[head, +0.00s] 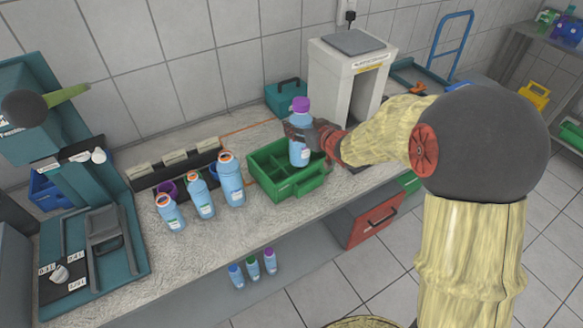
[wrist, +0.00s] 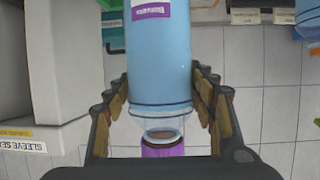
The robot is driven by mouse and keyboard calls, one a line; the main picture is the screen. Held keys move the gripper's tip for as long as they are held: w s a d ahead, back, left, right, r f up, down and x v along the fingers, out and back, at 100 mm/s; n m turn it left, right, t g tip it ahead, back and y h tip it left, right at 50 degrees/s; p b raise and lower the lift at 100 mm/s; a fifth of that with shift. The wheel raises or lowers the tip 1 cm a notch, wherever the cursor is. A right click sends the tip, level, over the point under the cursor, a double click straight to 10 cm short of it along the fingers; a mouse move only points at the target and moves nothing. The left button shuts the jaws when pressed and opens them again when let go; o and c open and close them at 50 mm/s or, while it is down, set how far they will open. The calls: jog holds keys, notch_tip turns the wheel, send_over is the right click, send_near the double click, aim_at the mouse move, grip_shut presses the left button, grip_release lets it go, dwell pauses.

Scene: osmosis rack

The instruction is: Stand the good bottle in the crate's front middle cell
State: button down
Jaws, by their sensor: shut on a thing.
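A blue bottle with a purple cap (head: 300,149) is upright in my gripper (head: 304,130), over the right part of the green crate (head: 262,194). In the wrist view my gripper (wrist: 161,112) has its fingers on both sides of this bottle (wrist: 160,65), just beyond its neck and cap. A white and purple label shows on its body. The crate is divided into cells, and some on the left look empty. The bottle and gripper hide the cells behind them. I cannot tell whether the bottle's base touches the crate.
Three blue bottles with orange rings (head: 201,196) stand on the counter left of the crate. A white machine (head: 345,80) stands close behind on the right. A teal box (head: 286,98) is at the wall. Several small bottles (head: 252,267) sit below the counter's front edge.

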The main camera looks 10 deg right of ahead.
aim_at(299, 146)
jog(key=shift+w, duration=0.3)
jog(key=shift+a+f, duration=0.1)
jog(key=shift+f, duration=0.15)
notch_tip(299, 146, down, 9)
jog(key=b, duration=0.3)
jog(key=shift+f+b, duration=0.2)
jog(key=shift+b, duration=0.1)
jog(key=c, duration=0.7)
grip_release()
jog(key=shift+r, duration=0.1)
